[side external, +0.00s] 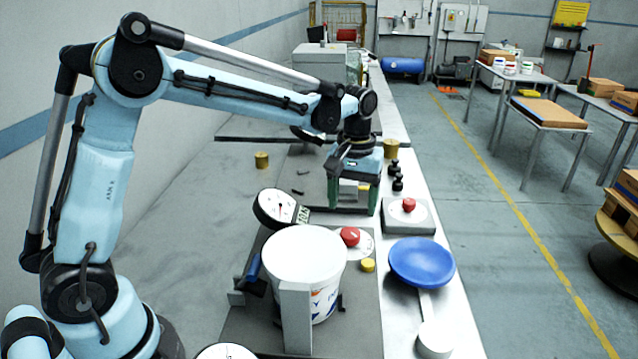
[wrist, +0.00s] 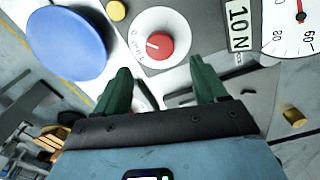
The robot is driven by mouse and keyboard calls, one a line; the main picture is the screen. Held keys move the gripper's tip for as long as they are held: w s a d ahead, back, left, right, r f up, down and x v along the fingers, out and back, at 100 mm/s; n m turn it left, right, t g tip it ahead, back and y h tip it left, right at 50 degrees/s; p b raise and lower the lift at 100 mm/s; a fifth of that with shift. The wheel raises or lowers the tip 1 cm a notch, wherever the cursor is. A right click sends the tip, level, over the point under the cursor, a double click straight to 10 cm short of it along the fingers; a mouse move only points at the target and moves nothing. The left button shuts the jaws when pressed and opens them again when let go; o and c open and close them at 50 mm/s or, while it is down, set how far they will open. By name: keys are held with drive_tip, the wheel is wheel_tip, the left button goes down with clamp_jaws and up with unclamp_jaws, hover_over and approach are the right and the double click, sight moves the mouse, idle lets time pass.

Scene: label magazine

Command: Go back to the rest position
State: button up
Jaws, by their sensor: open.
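My gripper (side external: 354,208) hangs from the light-blue arm over the bench in the side external view, its green fingers pointing down. In the wrist view my gripper (wrist: 162,75) shows its two green fingers spread wide apart. Nothing is held between them. A red knob (wrist: 159,45) on a white round dial plate lies beyond the fingertips in the wrist view. The same red knob (side external: 349,236) stands in front of the gripper in the side external view. What lies directly below the fingertips is partly hidden.
A white bucket (side external: 303,255), a dial gauge (side external: 277,208) and a blue dish (side external: 421,261) stand nearer the side camera. A grey box with a red button (side external: 409,204) is right of my gripper. Black knobbed pieces (side external: 397,178) and a yellow cylinder (side external: 391,148) are near it. Open floor lies to the right.

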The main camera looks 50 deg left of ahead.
sight(351, 232)
wheel_tip(351, 232, down, 7)
drive_tip(key=shift+f, duration=0.1)
drive_tip(key=shift+m, duration=0.6)
drive_tip(key=m, duration=1)
drive_tip(key=shift+m, duration=0.3)
drive_tip(key=shift+r, duration=2.5)
